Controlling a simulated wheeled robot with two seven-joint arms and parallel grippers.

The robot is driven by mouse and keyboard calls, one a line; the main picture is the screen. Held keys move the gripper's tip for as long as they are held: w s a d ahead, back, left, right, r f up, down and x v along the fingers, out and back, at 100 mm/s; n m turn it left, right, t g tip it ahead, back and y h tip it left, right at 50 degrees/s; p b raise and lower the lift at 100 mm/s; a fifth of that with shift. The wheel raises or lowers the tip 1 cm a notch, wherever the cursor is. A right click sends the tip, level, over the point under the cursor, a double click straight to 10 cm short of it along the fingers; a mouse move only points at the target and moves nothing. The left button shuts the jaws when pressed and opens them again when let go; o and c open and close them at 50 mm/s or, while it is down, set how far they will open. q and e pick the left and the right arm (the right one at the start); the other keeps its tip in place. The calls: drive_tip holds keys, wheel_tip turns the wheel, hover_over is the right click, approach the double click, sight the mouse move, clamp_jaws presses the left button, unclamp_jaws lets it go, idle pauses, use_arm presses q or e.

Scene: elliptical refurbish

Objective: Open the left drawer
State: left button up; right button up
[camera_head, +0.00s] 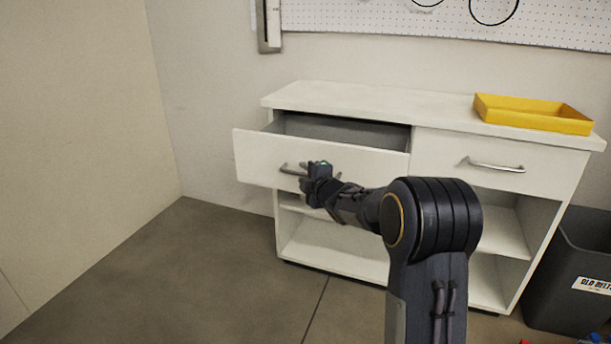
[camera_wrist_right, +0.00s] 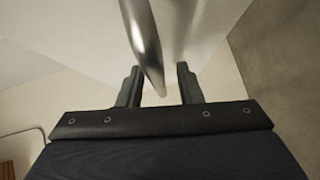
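The left drawer (camera_head: 260,155) of the white cabinet stands pulled out, its grey inside showing behind the front panel. Its metal bar handle (camera_head: 288,169) is partly hidden by my right gripper (camera_head: 306,170). The handle also shows in the right wrist view (camera_wrist_right: 146,40), running down between the two dark fingers of my right gripper (camera_wrist_right: 160,85). The fingers are apart, with a gap visible on the right side of the handle. I cannot tell whether either finger touches it. My left gripper is not in view.
The right drawer (camera_head: 440,155) is shut. A yellow tray (camera_head: 530,113) sits on the cabinet top (camera_head: 370,100). Open shelves lie below the drawers. A dark grey bin (camera_head: 565,290) stands at the right. The floor (camera_head: 180,285) to the left is clear.

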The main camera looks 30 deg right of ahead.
drive_tip(key=s+r+p, duration=0.1)
drive_tip(key=s, duration=0.6)
drive_tip(key=shift+s+a, duration=0.25)
drive_tip(key=shift+s, duration=0.1)
drive_tip(key=shift+r, duration=0.1)
drive_tip(key=s+a+f+m+g+y, duration=0.2)
drive_tip(key=s+a+f+m+g, duration=0.3)
drive_tip(key=s, duration=0.7)
drive_tip(key=s+a+f+m+g+y, duration=0.1)
drive_tip(key=s+a+m+g, duration=0.1)
drive_tip(key=s+a+m, duration=0.75)
drive_tip(key=s+a+f+m+g+y, duration=0.2)
drive_tip(key=s+a+f+m+g, duration=0.15)
drive_tip(key=s, duration=1.15)
wheel_tip(320, 180, up, 35)
drive_tip(key=p, duration=3.4)
drive_tip(key=shift+w+n, duration=0.25)
drive_tip(key=shift+n, duration=0.15)
